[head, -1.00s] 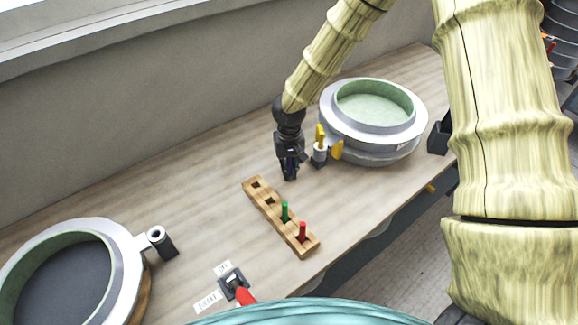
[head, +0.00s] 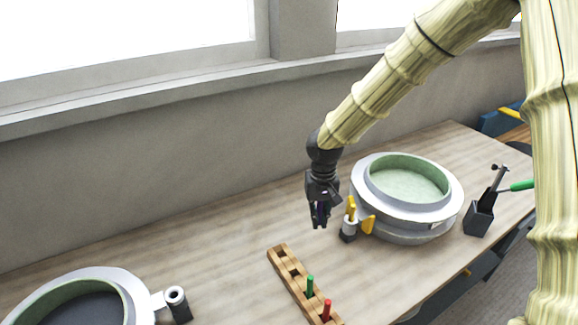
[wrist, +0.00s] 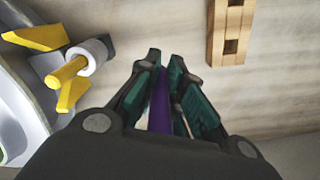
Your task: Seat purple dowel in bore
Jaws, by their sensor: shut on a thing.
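The purple dowel (wrist: 159,104) is held between the dark-green finger pads of my gripper (wrist: 161,65) in the wrist view. In the head view my gripper (head: 320,221) points down above the bench, just left of the right mould (head: 395,222), and the dowel barely shows there. A light collar (head: 349,228) beside the right mould has a yellow dowel (head: 351,205) in it. The collar (wrist: 94,55) also shows at left in the wrist view. The left mould (head: 135,284) has a light collar (head: 176,297) with a dark open bore.
A wooden rack (head: 293,277) holds a green dowel (head: 310,286) and a red dowel (head: 327,309); its far sockets are empty. A dark tool holder (head: 478,218) stands right of the right mould. Bare bench lies between the left mould and the rack.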

